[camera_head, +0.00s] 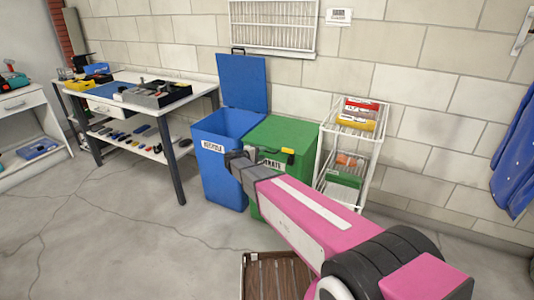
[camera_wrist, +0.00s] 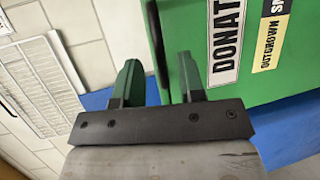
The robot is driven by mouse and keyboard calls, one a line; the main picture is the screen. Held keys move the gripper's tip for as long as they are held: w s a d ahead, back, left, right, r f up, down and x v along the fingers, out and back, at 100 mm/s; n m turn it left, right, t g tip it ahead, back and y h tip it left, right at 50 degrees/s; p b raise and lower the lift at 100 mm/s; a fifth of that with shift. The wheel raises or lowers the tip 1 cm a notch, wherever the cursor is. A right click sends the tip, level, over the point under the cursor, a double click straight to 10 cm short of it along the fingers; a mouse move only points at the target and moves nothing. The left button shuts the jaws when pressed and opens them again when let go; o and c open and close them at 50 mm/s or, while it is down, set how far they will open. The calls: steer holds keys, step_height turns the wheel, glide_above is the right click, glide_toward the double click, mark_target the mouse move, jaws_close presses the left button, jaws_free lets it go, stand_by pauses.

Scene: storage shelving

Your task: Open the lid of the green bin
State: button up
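The green bin (camera_head: 290,132) stands against the wall with its lid down. A dark bar, apparently the lid's handle, runs along its front top edge above the white "DONATE" label (camera_wrist: 225,40), which also shows partly hidden in the head view. My gripper (camera_head: 236,157) is at the bin's front left corner, in front of the blue bin's side. In the wrist view my gripper (camera_wrist: 158,75) has its two fingers apart, with a dark bar or edge (camera_wrist: 156,35) of the bin between them in the picture. I cannot tell if they touch it. My arm hides much of the bin's front.
A blue bin (camera_head: 215,170) with its lid (camera_head: 243,82) raised stands directly left of the green bin. A white wire rack (camera_head: 322,165) with boxes stands close on the right. A workbench (camera_head: 205,88) is farther left. A brown slatted crate (camera_head: 275,258) lies on the floor below my arm.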

steer(key=shift+x, duration=1.9)
jaws_close()
